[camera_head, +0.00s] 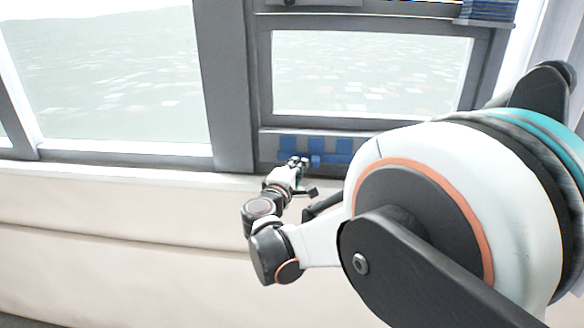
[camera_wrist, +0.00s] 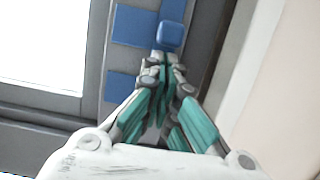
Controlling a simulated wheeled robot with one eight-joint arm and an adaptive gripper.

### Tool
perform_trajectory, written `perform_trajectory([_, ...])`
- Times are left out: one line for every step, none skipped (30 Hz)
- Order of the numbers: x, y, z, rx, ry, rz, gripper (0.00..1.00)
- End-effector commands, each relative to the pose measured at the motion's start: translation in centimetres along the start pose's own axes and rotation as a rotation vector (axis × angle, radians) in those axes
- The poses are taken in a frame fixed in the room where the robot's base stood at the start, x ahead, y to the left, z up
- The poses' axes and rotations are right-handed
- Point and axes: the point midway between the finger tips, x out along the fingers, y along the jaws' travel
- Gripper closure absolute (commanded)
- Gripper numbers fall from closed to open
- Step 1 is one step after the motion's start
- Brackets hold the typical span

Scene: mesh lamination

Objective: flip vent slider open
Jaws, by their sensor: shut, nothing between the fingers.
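The vent slider shows as a blue raised knob (camera_head: 316,160) on the grey strip below the small window. In the wrist view the blue knob (camera_wrist: 170,35) stands just beyond my fingertips. Flat blue vent panels (camera_wrist: 132,25) lie beside it on the grey frame, and they also show in the head view (camera_head: 342,150). My gripper (camera_head: 299,161) is shut and empty, just left of the knob in the head view. In the wrist view my gripper's fingertips (camera_wrist: 164,62) are close to the knob; I cannot tell whether they touch it.
The small window (camera_head: 370,72) sits above the vent, and a large window (camera_head: 105,80) is at the left. A cream wall panel (camera_head: 110,205) runs below the sill. A dark blue stacked item (camera_head: 488,10) is at the top right. Space left of my gripper is clear.

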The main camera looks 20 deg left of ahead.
Motion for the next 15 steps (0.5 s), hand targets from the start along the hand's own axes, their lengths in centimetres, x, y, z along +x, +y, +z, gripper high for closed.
perform_trajectory([0.0,0.0,0.0,0.0,0.0,0.0,1.0])
perform_trajectory([0.0,0.0,0.0,0.0,0.0,0.0,1.0])
perform_trajectory([0.0,0.0,0.0,0.0,0.0,0.0,1.0])
perform_trajectory([0.0,0.0,0.0,0.0,0.0,0.0,1.0])
perform_trajectory([0.0,0.0,0.0,0.0,0.0,0.0,1.0])
perform_trajectory([0.0,0.0,0.0,0.0,0.0,0.0,1.0])
perform_trajectory([0.0,0.0,0.0,0.0,0.0,0.0,1.0])
perform_trajectory([0.0,0.0,0.1,0.0,-0.001,0.0,1.0])
perform_trajectory([0.1,0.0,0.3,0.0,-0.001,0.0,1.0])
perform_trajectory([0.1,0.0,0.5,0.0,-0.002,0.0,1.0])
perform_trajectory([0.2,0.0,0.8,0.0,-0.003,0.0,1.0])
perform_trajectory([0.4,0.0,1.4,0.0,-0.004,0.0,1.0])
perform_trajectory([0.5,-0.1,1.9,0.0,-0.005,0.0,1.0])
perform_trajectory([0.7,-0.1,2.4,0.0,-0.004,0.0,1.0])
perform_trajectory([0.8,-0.1,3.1,0.0,-0.005,0.0,1.0])
